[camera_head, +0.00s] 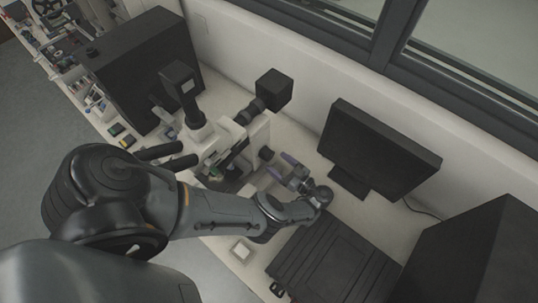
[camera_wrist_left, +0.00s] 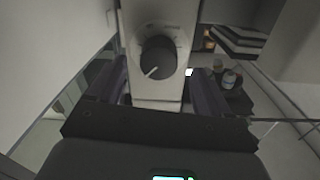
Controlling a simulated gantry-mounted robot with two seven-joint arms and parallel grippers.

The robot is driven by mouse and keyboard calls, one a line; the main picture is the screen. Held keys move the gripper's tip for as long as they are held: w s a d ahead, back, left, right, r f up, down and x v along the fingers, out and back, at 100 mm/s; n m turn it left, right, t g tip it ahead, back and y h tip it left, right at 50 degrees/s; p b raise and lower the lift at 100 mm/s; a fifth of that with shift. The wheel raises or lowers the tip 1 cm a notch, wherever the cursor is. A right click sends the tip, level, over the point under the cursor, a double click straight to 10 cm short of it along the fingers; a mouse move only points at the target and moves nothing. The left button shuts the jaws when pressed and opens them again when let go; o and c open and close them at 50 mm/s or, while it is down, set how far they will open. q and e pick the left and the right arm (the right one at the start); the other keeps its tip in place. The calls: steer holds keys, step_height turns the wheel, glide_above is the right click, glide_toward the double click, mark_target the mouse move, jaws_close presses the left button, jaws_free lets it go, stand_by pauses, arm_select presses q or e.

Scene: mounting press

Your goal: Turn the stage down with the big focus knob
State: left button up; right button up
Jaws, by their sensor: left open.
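The white microscope (camera_head: 232,140) stands on the bench, with a dark round knob (camera_head: 266,153) on its side facing my left gripper. My left gripper (camera_head: 282,167) is open, its purple fingers pointing at that side, apart from the knob as far as I can tell. In the left wrist view, a black round knob (camera_wrist_left: 158,57) with a white pointer line sits on a white panel, ahead of and between the open fingers (camera_wrist_left: 160,88). I cannot tell whether this is the big focus knob. My right gripper is out of view.
A black monitor (camera_head: 375,145) stands behind and right of my left gripper. A dark ribbed flat case (camera_head: 335,262) lies in front of it. A large black box (camera_head: 145,70) is left of the microscope. A small white dish (camera_head: 241,250) lies near the bench's front edge.

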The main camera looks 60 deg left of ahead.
mark_target(271, 158)
arm_select(q)
steer(key=shift+p+x, duration=0.4)
steer(key=shift+x, duration=2.15)
steer(key=c, duration=1)
